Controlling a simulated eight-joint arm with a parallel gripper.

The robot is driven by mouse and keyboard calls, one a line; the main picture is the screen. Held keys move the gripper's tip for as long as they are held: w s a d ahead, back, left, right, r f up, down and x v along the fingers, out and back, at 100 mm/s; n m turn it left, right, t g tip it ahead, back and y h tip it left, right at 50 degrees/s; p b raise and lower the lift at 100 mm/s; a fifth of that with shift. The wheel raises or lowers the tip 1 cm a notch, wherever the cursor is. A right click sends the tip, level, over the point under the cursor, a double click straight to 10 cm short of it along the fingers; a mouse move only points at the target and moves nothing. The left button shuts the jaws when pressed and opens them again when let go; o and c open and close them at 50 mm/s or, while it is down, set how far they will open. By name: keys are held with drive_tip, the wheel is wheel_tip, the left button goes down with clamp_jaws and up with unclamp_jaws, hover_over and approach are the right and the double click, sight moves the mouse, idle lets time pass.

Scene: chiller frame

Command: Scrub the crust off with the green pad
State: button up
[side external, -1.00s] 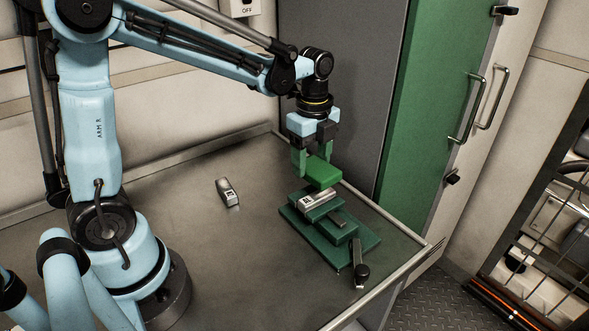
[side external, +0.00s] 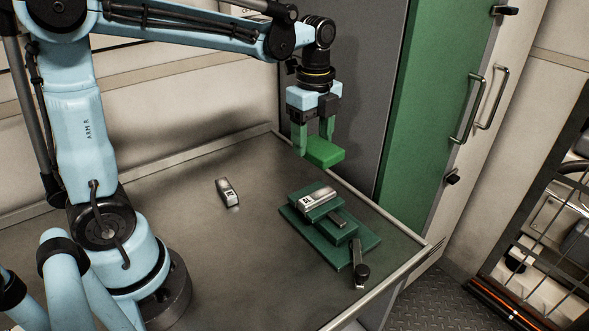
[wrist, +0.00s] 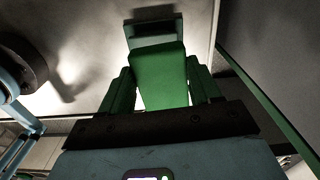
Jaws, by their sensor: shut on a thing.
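My gripper (side external: 314,141) is shut on the green pad (side external: 325,153) and holds it in the air, clear of the fixture below. In the wrist view the green pad (wrist: 160,75) sits between my two green fingers, with a grey-green block face beyond its far end. A silver metal piece (side external: 317,197) with a small label lies on top of the dark green stepped fixture (side external: 370,243). I cannot make out any crust on it at this size.
A second silver piece (side external: 228,192) with a label lies on the grey table (side external: 215,255), left of the fixture. A black-ended lever (side external: 360,270) is at the fixture's front. The table's raised rim (side external: 385,221) runs behind and right.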

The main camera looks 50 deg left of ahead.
sight(323, 194)
drive_tip(key=shift+f, duration=0.15)
drive_tip(key=shift+f, duration=3.65)
drive_tip(key=shift+d+f, duration=0.25)
drive_tip(key=shift+d, duration=0.45)
drive_tip(key=shift+c, duration=0.5)
drive_tip(key=shift+d, duration=1.35)
drive_tip(key=a, duration=0.4)
drive_tip(key=shift+a+f, duration=0.1)
drive_tip(key=shift+r, duration=4.15)
